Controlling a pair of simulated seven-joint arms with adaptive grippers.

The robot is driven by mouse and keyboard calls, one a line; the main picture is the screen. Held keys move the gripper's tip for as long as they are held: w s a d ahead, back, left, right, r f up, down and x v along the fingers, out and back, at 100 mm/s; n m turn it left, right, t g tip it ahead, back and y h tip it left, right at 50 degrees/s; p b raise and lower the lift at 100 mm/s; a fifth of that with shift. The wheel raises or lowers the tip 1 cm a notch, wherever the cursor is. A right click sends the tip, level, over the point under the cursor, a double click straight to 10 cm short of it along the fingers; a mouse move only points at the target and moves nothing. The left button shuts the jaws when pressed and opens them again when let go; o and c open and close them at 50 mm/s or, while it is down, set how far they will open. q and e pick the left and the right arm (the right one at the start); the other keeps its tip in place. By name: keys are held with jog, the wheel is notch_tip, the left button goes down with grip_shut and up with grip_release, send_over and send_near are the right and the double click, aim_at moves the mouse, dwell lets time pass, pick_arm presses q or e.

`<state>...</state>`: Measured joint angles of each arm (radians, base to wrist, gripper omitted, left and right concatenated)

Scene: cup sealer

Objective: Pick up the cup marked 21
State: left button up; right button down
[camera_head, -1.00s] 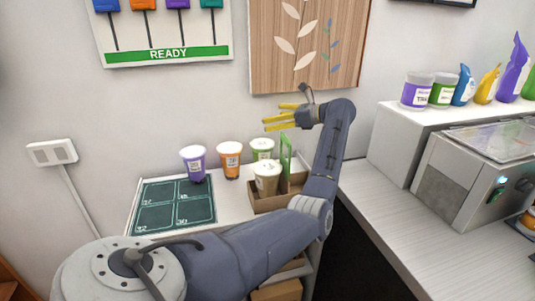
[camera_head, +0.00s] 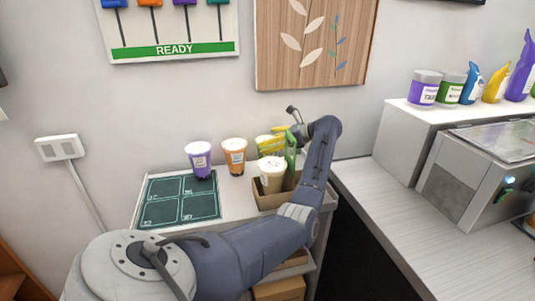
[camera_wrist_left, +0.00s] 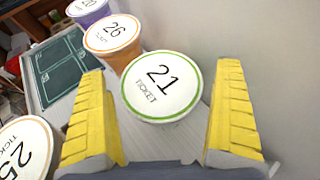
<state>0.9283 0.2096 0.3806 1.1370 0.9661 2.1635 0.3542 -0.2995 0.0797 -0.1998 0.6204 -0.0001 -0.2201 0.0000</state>
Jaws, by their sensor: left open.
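The cup marked 21 has a white lid with a green rim and shows in the left wrist view (camera_wrist_left: 160,85), between my open fingers and a little beyond them. In the head view this green cup (camera_head: 265,148) is mostly hidden behind my left gripper (camera_head: 272,142). My left gripper, with yellow fingers, also shows in the left wrist view (camera_wrist_left: 165,125); it is open and empty, one finger on each side of the lid. I cannot tell whether a finger touches the cup. My right gripper is not in view.
The orange cup marked 26 (camera_wrist_left: 112,35) and a purple cup (camera_head: 199,160) stand left of cup 21. The cup marked 25 (camera_wrist_left: 25,150) sits in a cardboard carrier (camera_head: 264,198) in front. A dark green mat (camera_head: 160,207) lies empty at left. The wall is close behind.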

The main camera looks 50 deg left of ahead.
pick_arm(q)
jog(key=shift+s+a, duration=0.1)
jog(key=shift+a, duration=0.05)
jog(key=c, duration=1.5)
jog(key=shift+c, duration=0.6)
jog(key=shift+r, duration=0.15)
